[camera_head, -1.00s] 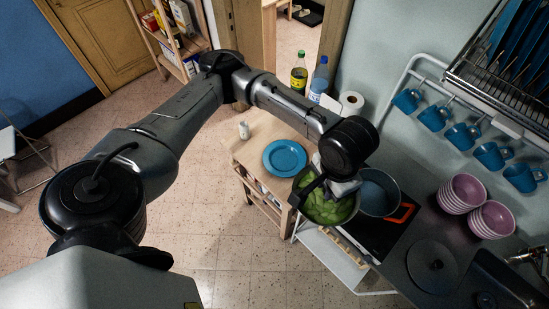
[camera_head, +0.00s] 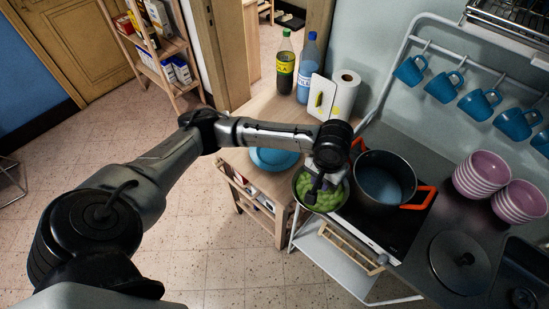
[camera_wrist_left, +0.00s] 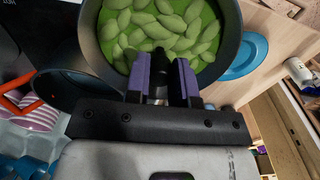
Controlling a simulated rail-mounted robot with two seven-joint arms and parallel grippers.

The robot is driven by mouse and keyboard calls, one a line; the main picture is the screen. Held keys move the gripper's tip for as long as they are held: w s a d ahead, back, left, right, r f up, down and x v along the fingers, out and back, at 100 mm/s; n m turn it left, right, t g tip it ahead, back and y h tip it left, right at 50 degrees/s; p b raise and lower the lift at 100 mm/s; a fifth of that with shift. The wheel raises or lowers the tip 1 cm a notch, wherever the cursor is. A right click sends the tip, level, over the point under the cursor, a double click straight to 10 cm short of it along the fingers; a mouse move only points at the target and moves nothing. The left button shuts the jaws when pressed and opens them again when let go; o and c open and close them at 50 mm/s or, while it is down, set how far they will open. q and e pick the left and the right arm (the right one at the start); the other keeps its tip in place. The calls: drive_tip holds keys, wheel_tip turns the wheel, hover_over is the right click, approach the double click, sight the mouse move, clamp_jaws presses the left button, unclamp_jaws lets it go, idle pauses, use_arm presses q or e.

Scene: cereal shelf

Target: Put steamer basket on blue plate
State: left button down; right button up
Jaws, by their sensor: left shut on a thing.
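The steamer basket (camera_head: 325,200), a dark round vessel full of green dumpling-like pieces, is left of the black pot in the head view, over the stove's left edge. Whether it is raised or resting is unclear. My left gripper (camera_head: 317,187) is shut on its rim. In the left wrist view the gripper's purple-lined fingers (camera_wrist_left: 163,80) grip the rim of the basket (camera_wrist_left: 232,40). The blue plate (camera_head: 274,159) lies on the wooden cart, partly hidden by my left arm. It also shows beside the basket in the left wrist view (camera_wrist_left: 248,58). My right gripper is not in view.
The black pot (camera_head: 384,182) with orange handles stands close on the basket's right. Two bottles (camera_head: 285,65), a white board (camera_head: 324,97) and a paper roll (camera_head: 345,92) stand at the cart's back. Pink bowls (camera_head: 482,175) and a lid (camera_head: 460,262) are farther right.

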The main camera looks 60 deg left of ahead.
use_arm(q)
drive_tip(key=w+a+f+m+b, duration=0.1)
drive_tip(key=w+a+f+m, duration=0.15)
drive_tip(key=a+m, duration=0.4)
drive_tip(key=w+a+f+m+b, duration=0.1)
drive_tip(key=w+a+m, duration=0.2)
drive_tip(key=a+m, duration=0.3)
drive_tip(key=w+a+f+m, duration=0.2)
drive_tip(key=a+m, duration=0.3)
drive_tip(key=a, duration=0.3)
drive_tip(key=shift+m, duration=0.25)
drive_tip(key=shift+s+a+f+b, duration=0.2)
drive_tip(key=shift+s+a+f, duration=0.35)
drive_tip(key=shift+a+f, duration=1.35)
drive_tip(key=shift+s+a+f+b, duration=0.15)
drive_tip(key=shift+s+a+f, duration=0.4)
drive_tip(key=shift+a+f, duration=1.25)
drive_tip(key=shift+s+a+f+b, duration=0.2)
drive_tip(key=shift+s+a+f, duration=0.35)
drive_tip(key=shift+a+f, duration=1.35)
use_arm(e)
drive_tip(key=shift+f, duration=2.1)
use_arm(q)
drive_tip(key=shift+d, duration=0.1)
drive_tip(key=shift+f, duration=0.4)
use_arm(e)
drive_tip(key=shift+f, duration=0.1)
